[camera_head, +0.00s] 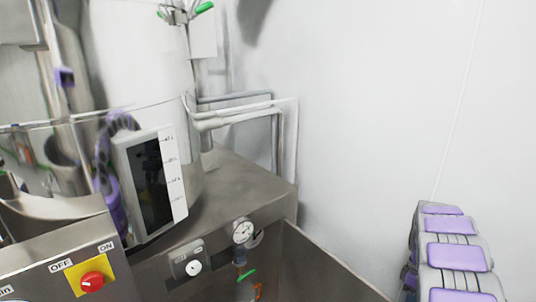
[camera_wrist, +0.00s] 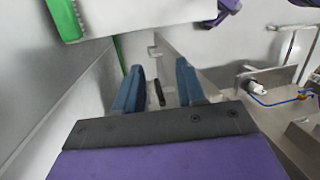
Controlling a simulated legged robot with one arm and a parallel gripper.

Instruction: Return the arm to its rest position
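My gripper (camera_wrist: 158,80) shows in the wrist view, with a purple body, a dark front plate and two blue fingers. The fingers stand apart, and I see nothing held between them. Grey metal surfaces and a small dark upright strip show beyond the gap. My gripper does not show in the head view. Purple-and-grey segments at the lower right of the head view look like part of my arm, but I cannot tell its full pose.
In the head view, a steel machine housing (camera_head: 245,185) with a gauge (camera_head: 242,231) fills the left and middle. A red knob (camera_head: 92,281) sits on a yellow plate. White pipes (camera_head: 240,115) run toward the wall (camera_head: 390,100). A green-edged white part (camera_wrist: 90,15) is near the gripper.

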